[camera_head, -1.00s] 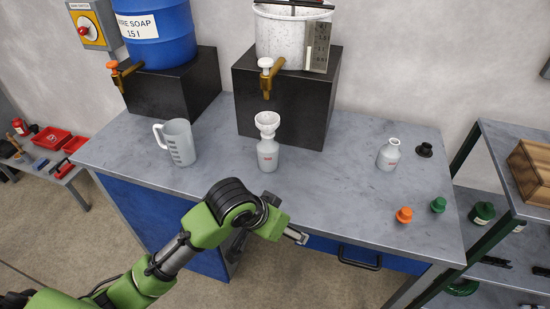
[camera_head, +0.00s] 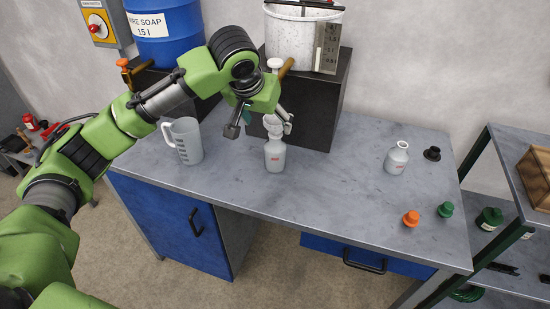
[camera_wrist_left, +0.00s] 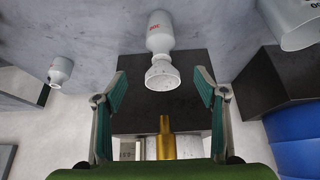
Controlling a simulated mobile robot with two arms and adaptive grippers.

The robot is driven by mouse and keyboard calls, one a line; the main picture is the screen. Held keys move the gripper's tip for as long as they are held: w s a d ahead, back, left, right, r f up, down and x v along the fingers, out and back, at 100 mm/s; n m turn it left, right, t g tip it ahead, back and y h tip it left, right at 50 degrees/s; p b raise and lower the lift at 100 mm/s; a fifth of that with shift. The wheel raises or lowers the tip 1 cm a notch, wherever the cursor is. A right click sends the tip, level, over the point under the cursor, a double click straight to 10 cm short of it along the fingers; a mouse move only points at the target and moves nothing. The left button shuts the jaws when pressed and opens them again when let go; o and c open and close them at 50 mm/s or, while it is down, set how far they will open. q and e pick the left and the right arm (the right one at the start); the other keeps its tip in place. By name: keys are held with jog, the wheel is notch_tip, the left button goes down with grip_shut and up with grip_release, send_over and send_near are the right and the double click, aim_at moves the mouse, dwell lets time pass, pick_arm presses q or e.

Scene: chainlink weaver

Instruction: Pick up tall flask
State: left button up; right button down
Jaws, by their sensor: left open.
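A second white flask (camera_head: 397,158) stands open at the right; I cannot tell which is taller. My left gripper (camera_head: 259,121) is open and empty, just above and beside the funnel. In the left wrist view the funnel (camera_wrist_left: 161,74) appears between the spread fingers, with the flask (camera_wrist_left: 160,33) beyond it. Contact does not show. My right gripper is in no view.
A measuring jug (camera_head: 186,140) stands left of the funnel flask. A black block (camera_head: 310,112) carrying a white tub (camera_head: 297,45) with a brass tap rises close behind. Orange (camera_head: 411,218) and green (camera_head: 446,209) stoppers and a black stopper (camera_head: 432,153) lie at right. The bench middle is clear.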

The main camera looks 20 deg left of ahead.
aim_at(274, 136)
pick_arm(q)
jog(key=x, duration=0.4)
jog(key=p+x, duration=0.1)
jog(key=x, duration=0.3)
jog(key=shift+w+a, duration=0.2)
jog(key=shift+a, duration=0.05)
jog(key=shift+w+f+p, duration=0.3)
jog(key=shift+f+p, duration=0.1)
jog(key=p+x, duration=0.1)
jog(key=x, duration=0.3)
jog(key=shift+w+d+f, duration=0.1)
jog(key=shift+f, duration=0.1)
jog(key=shift+r, duration=0.1)
grip_shut()
